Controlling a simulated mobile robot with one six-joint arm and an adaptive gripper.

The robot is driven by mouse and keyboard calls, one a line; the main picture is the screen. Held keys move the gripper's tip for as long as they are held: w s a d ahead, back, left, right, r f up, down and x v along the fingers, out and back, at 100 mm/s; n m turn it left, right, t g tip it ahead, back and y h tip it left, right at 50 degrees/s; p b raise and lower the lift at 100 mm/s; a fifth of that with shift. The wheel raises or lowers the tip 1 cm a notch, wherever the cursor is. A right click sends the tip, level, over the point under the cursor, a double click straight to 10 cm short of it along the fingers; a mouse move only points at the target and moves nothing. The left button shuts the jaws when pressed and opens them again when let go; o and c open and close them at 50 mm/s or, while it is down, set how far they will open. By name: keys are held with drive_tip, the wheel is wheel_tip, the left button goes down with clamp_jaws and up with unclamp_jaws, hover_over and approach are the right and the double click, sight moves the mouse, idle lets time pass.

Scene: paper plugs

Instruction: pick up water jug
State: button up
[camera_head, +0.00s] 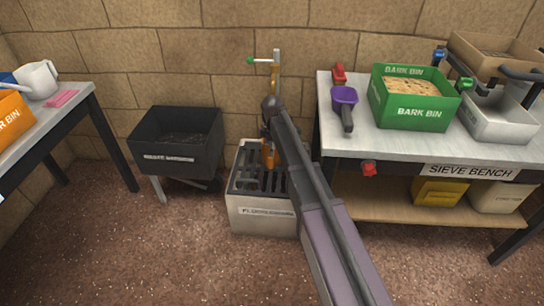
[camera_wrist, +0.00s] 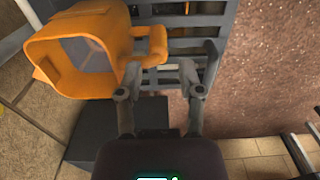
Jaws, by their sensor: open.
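An orange jug (camera_wrist: 72,62) fills the upper left of the wrist view, its open mouth toward the camera and its handle (camera_wrist: 157,46) to the right. In the head view only a sliver of this orange jug (camera_head: 269,154) shows beside my arm, at the slotted drain stand. My gripper (camera_wrist: 168,72) is open in the wrist view. Its fingers reach toward the handle, which lies roughly between the fingertips. Nothing is held. I cannot tell whether a finger touches the jug. In the head view my arm hides the gripper.
A tap post (camera_head: 275,75) rises behind the drain stand (camera_head: 262,222). A dark bin (camera_head: 178,140) stands left. The sieve bench (camera_head: 390,140) stands close on the right, with a purple scoop (camera_head: 344,97) near its edge. A white jug (camera_head: 38,80) sits on the left table.

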sight(270, 158)
drive_tip(key=shift+f, duration=0.1)
idle(0.3)
drive_tip(key=f+b, duration=0.3)
drive_tip(key=shift+w+a, duration=0.15)
drive_tip(key=shift+a, duration=0.15)
drive_tip(key=shift+f+b, duration=1)
drive_tip(key=shift+b, duration=0.1)
clamp_jaws()
